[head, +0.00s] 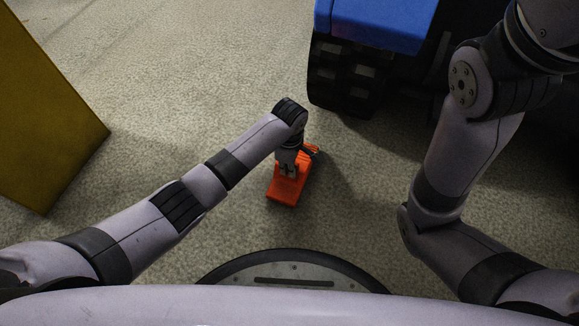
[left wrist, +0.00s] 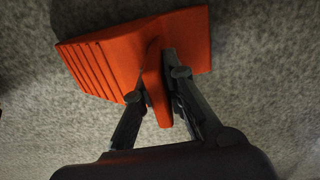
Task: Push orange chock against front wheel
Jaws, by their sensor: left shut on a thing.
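The orange chock (head: 283,192) sits on the carpeted floor in front of my base in the head view. My left gripper (head: 289,170) reaches down onto it from above and is shut on it. In the left wrist view the chock (left wrist: 115,62) shows its ridged slope, and the two fingers (left wrist: 158,95) close around its upright orange rib. The front wheel (head: 340,75) is a black chunky tyre under a blue fender, up and to the right of the chock, with bare floor between them. My right gripper is out of the head view; only its arm shows at the right.
The blue vehicle body (head: 385,22) fills the top right, with dark parts behind it. A yellow block or panel (head: 45,110) stands at the left. The carpet (head: 210,70) between them is clear.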

